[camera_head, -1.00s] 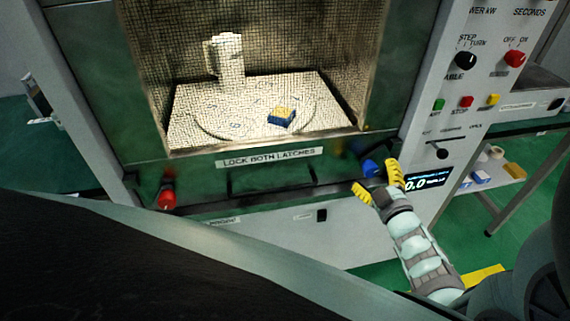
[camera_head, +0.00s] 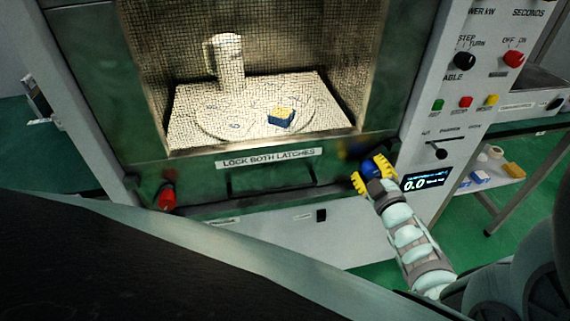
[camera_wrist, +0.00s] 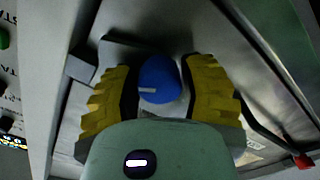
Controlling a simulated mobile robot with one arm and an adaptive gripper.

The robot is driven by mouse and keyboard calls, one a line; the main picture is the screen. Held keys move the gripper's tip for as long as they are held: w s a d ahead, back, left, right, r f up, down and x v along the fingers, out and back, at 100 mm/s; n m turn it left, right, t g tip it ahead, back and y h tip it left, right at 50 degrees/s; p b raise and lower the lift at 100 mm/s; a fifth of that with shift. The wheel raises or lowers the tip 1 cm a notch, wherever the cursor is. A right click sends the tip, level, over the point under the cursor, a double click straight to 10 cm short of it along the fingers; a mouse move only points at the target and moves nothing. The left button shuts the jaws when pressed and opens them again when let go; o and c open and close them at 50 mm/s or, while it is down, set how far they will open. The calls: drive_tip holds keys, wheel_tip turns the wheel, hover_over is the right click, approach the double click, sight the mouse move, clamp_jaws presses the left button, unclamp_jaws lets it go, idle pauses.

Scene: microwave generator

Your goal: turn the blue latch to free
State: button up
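The blue latch (camera_head: 372,170) is at the lower right corner of the microwave door. My gripper (camera_head: 371,173) has its yellow fingers on either side of it. In the wrist view, the round blue latch knob (camera_wrist: 159,80), with a pale mark on its face, sits between the fingertips of my gripper (camera_wrist: 161,88). The fingers are spread, with only narrow gaps beside the knob. Whether either finger touches it is hard to tell. Part of the latch is hidden by the fingers in the head view.
A red latch (camera_head: 166,197) is at the door's lower left. A door handle (camera_head: 272,181) lies between the latches, below the label (camera_head: 268,159). The control panel and its display (camera_head: 427,180) are close on the right. A cup and a block stand inside behind the mesh.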

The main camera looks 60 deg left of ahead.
clamp_jaws()
